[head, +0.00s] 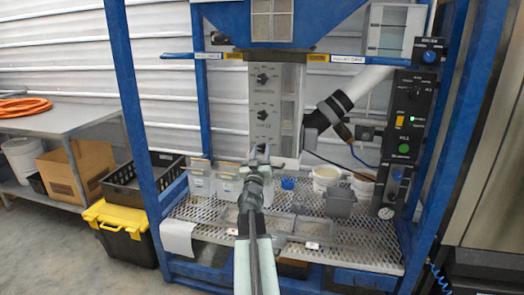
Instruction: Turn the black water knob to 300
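A light grey panel (264,132) hangs in the middle of the blue frame. It carries a black knob near its top (263,78) and a second black knob (262,114) below it, each with small lettering too blurred to read. A third dark knob may sit lower, partly hidden behind my gripper.
A black control box (411,125) with a knob, yellow switch and green button stands at right. A black-and-white pipe (341,105) slants beside the panel. Clear containers, a blue cup (287,183) and a grey bin (340,202) stand on the mesh shelf (370,238). Blue posts flank both sides.

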